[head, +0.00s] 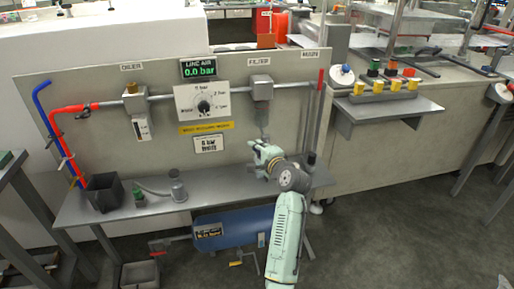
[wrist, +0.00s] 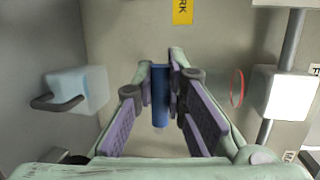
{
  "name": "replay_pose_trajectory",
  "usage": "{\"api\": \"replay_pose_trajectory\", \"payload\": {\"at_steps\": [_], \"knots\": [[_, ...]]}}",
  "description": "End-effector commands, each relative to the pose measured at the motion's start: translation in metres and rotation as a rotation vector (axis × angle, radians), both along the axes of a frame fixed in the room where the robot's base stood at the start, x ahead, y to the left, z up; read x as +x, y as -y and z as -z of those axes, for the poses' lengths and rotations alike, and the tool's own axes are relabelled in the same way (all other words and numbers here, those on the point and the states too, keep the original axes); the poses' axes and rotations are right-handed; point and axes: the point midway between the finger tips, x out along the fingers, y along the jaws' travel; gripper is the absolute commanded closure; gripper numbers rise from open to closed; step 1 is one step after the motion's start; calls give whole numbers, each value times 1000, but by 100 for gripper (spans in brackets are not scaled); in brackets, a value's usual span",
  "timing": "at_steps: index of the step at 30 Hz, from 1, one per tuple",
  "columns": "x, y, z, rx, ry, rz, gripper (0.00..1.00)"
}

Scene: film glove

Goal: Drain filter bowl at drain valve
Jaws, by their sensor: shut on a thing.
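The filter (head: 261,88) is a grey block on the panel under the label FILTER, with a narrower grey part (head: 263,122) hanging below it. My gripper (head: 257,147) is just below that part, above the bench. In the wrist view my gripper (wrist: 161,80) is shut on a blue upright piece (wrist: 160,98) between its purple-padded fingers. I cannot tell from the picture whether this piece is the drain valve. The inside of the bowl and any liquid do not show. The line air display (head: 199,69) reads 0.0 bar.
A grey bench shelf (head: 225,187) runs under the panel, with a dark bin (head: 104,190), a small green bottle (head: 138,194) and a grey canister (head: 178,187) at its left. A blue tank (head: 235,229) lies below.

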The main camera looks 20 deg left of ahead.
Motion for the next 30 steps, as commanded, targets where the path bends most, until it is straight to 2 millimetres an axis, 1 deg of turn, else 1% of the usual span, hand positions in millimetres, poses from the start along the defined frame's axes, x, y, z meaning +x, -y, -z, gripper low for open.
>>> {"api": "replay_pose_trajectory", "payload": {"at_steps": [8, 9, 18, 26, 30], "knots": [[0, 0, 0, 0, 0, 0, 100], [0, 0, 0, 0, 0, 0, 87], [0, 0, 0, 1, -1, 0, 67], [0, 0, 0, 1, -1, 0, 67], [-5, 6, -1, 1, -1, 1, 67]]}}
